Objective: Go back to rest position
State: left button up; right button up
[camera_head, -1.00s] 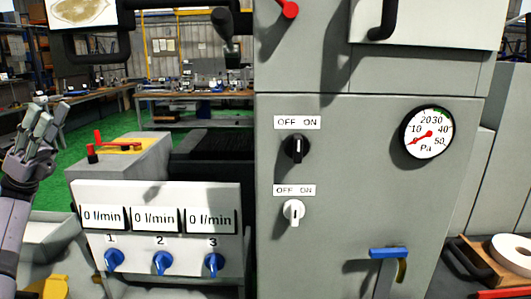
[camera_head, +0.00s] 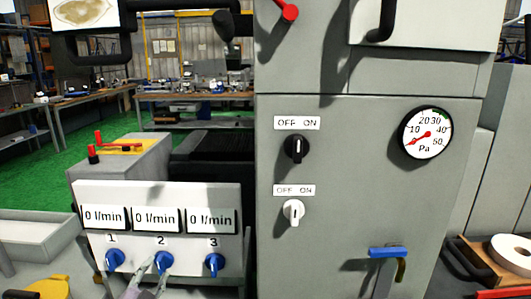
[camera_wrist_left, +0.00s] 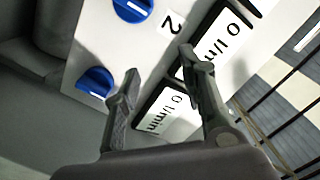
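My left gripper (camera_head: 150,278) shows at the bottom of the head view, just below the blue knob 2 (camera_head: 162,262) on the white flow panel. In the left wrist view the left gripper (camera_wrist_left: 158,72) has its two fingers apart, with nothing between them but the panel behind. Two blue knobs, an upper one (camera_wrist_left: 132,8) beside the label 2 and a lower one (camera_wrist_left: 97,82), show there apart from the fingers. Whether a fingertip touches the panel cannot be told. My right gripper is in neither view.
Blue knob 1 (camera_head: 115,260) and knob 3 (camera_head: 214,264) flank knob 2 under displays reading 0 l/min. The grey machine cabinet (camera_head: 350,190) carries a black switch (camera_head: 296,149), a white switch (camera_head: 293,212) and a blue-handled valve (camera_head: 388,254). Green floor (camera_head: 80,160) is free at the left.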

pick_arm(q)
jog(key=s+d+f+n+g, duration=0.4)
jog(key=s+f+g, duration=0.3)
jog(key=s+f, duration=0.7)
jog(key=s+d+f+n+g, duration=0.1)
jog(key=s+d+n+g, duration=0.15)
jog(key=s, duration=0.85)
jog(key=s+d+f+n+g, duration=0.15)
jog(key=s+g, duration=0.25)
jog(key=s, duration=0.7)
notch_tip(320, 180, down, 24)
jog(key=s+f+m+g, duration=0.1)
jog(key=g, duration=0.1)
jog(key=s+a+f, duration=0.3)
jog(key=s+f, duration=1.3)
jog(key=s, duration=0.1)
jog(key=shift+s+g, duration=0.2)
jog(key=shift+g, duration=0.15)
